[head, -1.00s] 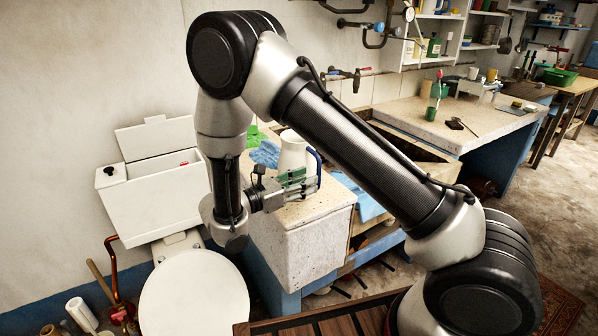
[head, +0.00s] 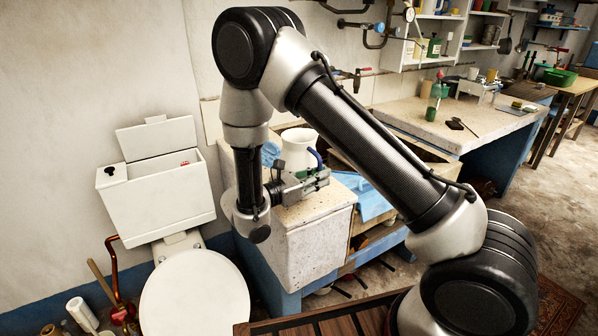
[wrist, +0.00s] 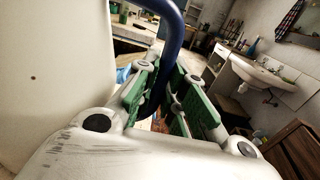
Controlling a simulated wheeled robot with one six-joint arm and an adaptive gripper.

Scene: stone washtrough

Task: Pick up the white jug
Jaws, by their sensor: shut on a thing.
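The white jug (head: 298,148) stands upright at the near end of the stone washtrough's top in the head view, with its wide mouth up. Its blue handle (head: 316,158) is on its right side. My gripper (head: 318,178) is at the handle, its jaws pointing right. In the wrist view the dark blue handle (wrist: 169,50) runs down between the green-padded fingers (wrist: 172,98), which are closed around it. The jug's white body (wrist: 55,70) fills the left of that view. The jug's base is hidden behind my gripper, so I cannot tell whether it touches the stone.
A blue cloth (head: 270,154) lies left of the jug, and another (head: 368,198) hangs over the trough edge. A toilet (head: 195,290) with an open cistern (head: 160,200) is at left. A worktop (head: 440,125) with a green bottle (head: 433,103) stands behind to the right.

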